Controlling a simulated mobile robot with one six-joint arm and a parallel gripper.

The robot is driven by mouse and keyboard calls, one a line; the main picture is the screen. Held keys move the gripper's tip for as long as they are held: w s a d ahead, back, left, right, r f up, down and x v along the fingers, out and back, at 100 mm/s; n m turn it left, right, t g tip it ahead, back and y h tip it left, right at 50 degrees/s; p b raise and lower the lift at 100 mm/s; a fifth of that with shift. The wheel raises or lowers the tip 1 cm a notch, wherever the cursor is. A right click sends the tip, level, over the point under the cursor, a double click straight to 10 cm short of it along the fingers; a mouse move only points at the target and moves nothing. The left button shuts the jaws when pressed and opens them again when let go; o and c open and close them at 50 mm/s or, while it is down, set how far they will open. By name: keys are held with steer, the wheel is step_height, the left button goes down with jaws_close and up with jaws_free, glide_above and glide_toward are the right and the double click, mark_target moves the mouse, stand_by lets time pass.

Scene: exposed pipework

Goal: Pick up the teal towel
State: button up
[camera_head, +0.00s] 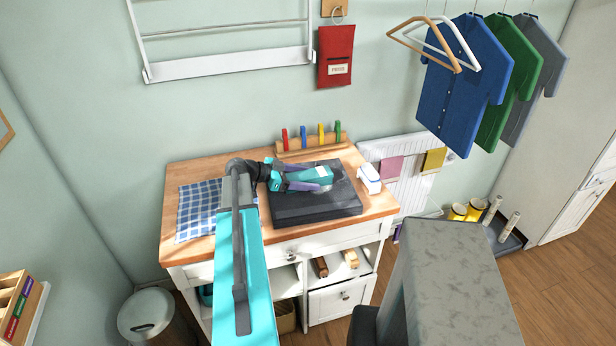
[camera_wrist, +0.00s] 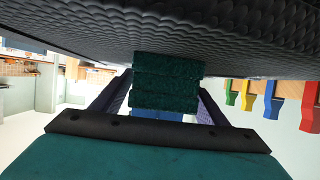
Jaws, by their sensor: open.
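The teal towel (camera_head: 316,171) lies folded on a dark grey textured pad (camera_head: 318,208) on the wooden worktop. In the wrist view the towel (camera_wrist: 167,82) shows as a stack of dark teal folds in front of the textured pad surface (camera_wrist: 240,35). My gripper (camera_head: 322,179) is low over the pad, its purple fingers reaching along either side of the towel. In the wrist view my gripper (camera_wrist: 165,92) is open, one finger on each side of the folds. Whether the fingers touch the towel cannot be told.
A blue checked cloth (camera_head: 200,208) lies at the left of the worktop (camera_head: 385,207). A rack of coloured pegs (camera_head: 312,142) stands behind the pad. A white iron-like object (camera_head: 369,178) is at its right. Shirts (camera_head: 455,85) hang at the upper right.

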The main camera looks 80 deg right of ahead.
mark_target(318, 172)
steer(key=shift+s+d+f, duration=0.1)
steer(key=shift+s, duration=0.1)
steer(key=shift+c, duration=0.2)
steer(key=c, duration=1.1)
steer(key=shift+c, duration=0.2)
steer(key=shift+r, duration=0.2)
steer(key=shift+r+b, duration=1.3)
steer(key=shift+r, duration=0.2)
steer(key=s+a+b, duration=0.1)
steer(key=s+a, duration=0.1)
steer(key=a, duration=0.2)
steer(key=s+a+b, duration=0.2)
steer(key=a, duration=0.2)
steer(key=s+a+r+b, duration=0.1)
steer(key=s+a+b, duration=0.1)
steer(key=a, duration=0.2)
steer(key=shift+s+r, duration=0.1)
steer(key=shift+s, duration=0.05)
steer(key=shift+d+b, duration=0.15)
steer(key=shift+b, duration=0.9)
